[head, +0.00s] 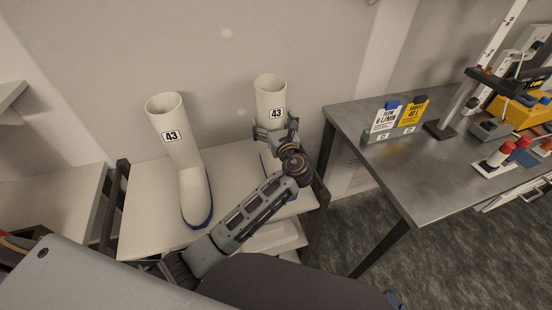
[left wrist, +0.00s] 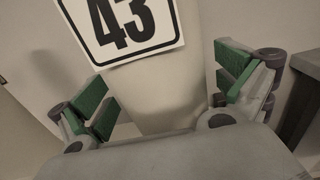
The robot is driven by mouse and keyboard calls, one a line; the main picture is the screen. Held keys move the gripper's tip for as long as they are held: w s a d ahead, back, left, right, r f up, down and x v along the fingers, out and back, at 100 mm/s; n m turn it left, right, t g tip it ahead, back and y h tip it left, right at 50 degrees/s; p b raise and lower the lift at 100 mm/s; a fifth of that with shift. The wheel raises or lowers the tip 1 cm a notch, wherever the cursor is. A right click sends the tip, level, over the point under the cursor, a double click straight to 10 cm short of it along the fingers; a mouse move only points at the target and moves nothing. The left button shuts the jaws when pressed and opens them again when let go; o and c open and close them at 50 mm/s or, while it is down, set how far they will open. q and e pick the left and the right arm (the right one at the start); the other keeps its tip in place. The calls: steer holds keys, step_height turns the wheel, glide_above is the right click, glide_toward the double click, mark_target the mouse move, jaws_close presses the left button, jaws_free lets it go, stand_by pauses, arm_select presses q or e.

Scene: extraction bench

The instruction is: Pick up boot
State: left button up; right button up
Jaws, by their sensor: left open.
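Two white boots marked 43 stand upright on a low pale bench. The left boot (head: 180,140) shows whole, with a dark blue sole edge. The right boot (head: 269,92) has its lower part mostly hidden behind my left arm. My left gripper (head: 275,133) is open at the right boot's shaft, just below its label. In the left wrist view the boot shaft (left wrist: 158,85) stands between the green-padded fingers (left wrist: 168,90), with a gap seen on at least the left side. Whether either pad touches it, I cannot tell. My right gripper is not in view.
The bench (head: 145,200) has dark posts at its ends. A grey metal table (head: 440,165) on the right holds a sign stand (head: 392,134), red-capped bottles and a yellow case (head: 520,110). A wall is close behind the boots. Pale shelves are at left.

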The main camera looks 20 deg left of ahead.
mark_target(272, 95)
arm_select(q)
steer(key=shift+r, duration=0.1)
steer(key=c, duration=1.9)
steer(key=shift+r, duration=0.1)
steer(key=shift+r+p, duration=0.5)
steer(key=shift+r, duration=4.4)
